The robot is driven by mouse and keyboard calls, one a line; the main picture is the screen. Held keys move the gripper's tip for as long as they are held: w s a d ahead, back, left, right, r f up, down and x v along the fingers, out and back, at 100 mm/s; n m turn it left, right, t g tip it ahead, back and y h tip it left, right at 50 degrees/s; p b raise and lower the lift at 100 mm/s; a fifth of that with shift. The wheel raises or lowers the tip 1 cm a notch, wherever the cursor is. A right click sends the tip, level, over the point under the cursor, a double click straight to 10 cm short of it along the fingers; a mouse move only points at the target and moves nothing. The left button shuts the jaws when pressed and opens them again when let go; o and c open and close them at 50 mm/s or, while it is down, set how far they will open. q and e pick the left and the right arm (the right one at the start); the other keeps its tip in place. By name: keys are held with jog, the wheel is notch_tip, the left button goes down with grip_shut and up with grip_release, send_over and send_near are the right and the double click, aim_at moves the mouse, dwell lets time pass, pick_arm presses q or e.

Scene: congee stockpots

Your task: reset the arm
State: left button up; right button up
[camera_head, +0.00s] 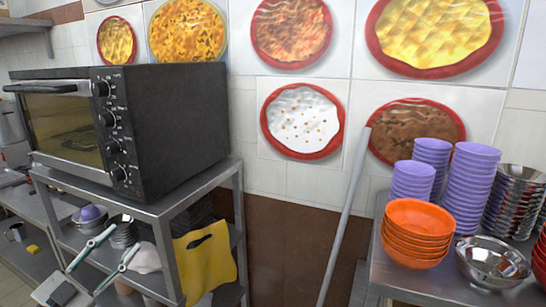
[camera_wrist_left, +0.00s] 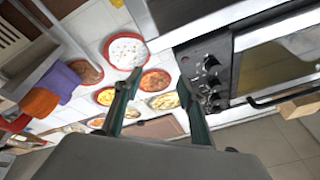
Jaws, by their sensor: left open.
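My left gripper (camera_head: 127,237) is at the lower left of the head view, in front of the metal shelf rack (camera_head: 172,203). Its two green-tipped fingers are apart, with nothing between them. In the left wrist view the fingers of the left gripper (camera_wrist_left: 159,78) are also spread and empty. The black oven (camera_wrist_left: 203,78) and wall plates lie beyond them. My right gripper is in neither view.
The black oven (camera_head: 168,115) stands on the rack, above a yellow bag (camera_head: 205,262) and bowls. At right, a metal table (camera_head: 390,275) holds orange bowls (camera_head: 415,233), purple bowls (camera_head: 470,188) and steel bowls (camera_head: 492,262). A grey pole (camera_head: 343,220) leans between.

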pick_arm(q)
jog(key=s+d+f+n+g+y, duration=0.2)
jog(key=s+f+n+y, duration=0.15)
jog(key=f, duration=0.75)
jog(key=s+d+f+n+g+y, duration=0.15)
jog(key=s+f, duration=0.35)
jog(key=f, duration=0.6)
jog(key=s+d+f+n+g+y, duration=0.2)
jog(key=s+d+f+n+y, duration=0.15)
jog(key=f, duration=0.75)
jog(key=s+d+f+g+h, duration=0.1)
jog(key=s+d+f+g, duration=0.2)
jog(key=s+d+f, duration=0.3)
jog(key=s+f, duration=0.3)
jog(key=s, duration=0.2)
jog(key=shift+d, duration=0.3)
jog(key=shift+m+g+h, duration=0.25)
